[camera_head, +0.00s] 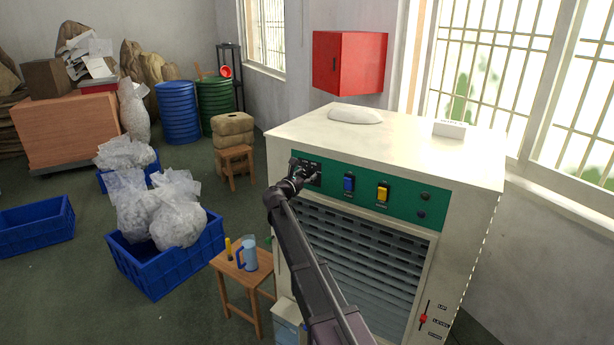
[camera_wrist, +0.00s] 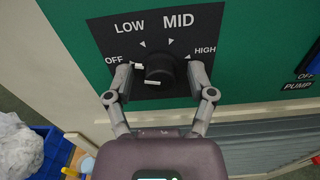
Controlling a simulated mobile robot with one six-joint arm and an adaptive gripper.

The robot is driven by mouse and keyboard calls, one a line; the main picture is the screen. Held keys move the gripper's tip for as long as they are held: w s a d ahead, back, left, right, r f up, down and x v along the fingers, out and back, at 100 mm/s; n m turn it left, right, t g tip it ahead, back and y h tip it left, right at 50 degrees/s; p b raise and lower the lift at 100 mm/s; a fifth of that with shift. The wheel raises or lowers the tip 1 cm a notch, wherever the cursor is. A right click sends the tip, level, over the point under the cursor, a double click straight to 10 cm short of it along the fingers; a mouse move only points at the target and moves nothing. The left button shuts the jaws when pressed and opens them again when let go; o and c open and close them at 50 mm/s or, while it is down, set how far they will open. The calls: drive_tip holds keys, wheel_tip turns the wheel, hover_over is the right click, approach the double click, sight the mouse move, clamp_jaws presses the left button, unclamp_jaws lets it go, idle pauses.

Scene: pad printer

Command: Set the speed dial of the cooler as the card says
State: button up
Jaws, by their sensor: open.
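The cooler (camera_head: 400,147) is a large cream cabinet with a green control panel (camera_head: 405,197). Its speed dial (camera_wrist: 158,70) is a black knob on a black plate marked OFF, LOW, MID and HIGH. A white mark shows on the knob's lower left part; I cannot tell for sure which setting it points to. My gripper (camera_wrist: 160,74) is open, with one finger on each side of the knob; contact is unclear. In the head view my gripper (camera_head: 303,175) hides most of the dial. A small white card-like block (camera_head: 450,128) lies on the cooler top; its print is unreadable.
Right of the dial are a blue switch (camera_head: 348,184) and a yellow switch (camera_head: 382,192). A red slider (camera_head: 423,318) is low on the cooler's right. A wooden stool (camera_head: 240,272) with a blue jug (camera_head: 250,258) and blue crates (camera_head: 165,265) stand left.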

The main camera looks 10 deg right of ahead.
clamp_jaws()
drive_tip(key=shift+m, duration=0.3)
drive_tip(key=m, duration=1.9)
idle(0.4)
idle(0.5)
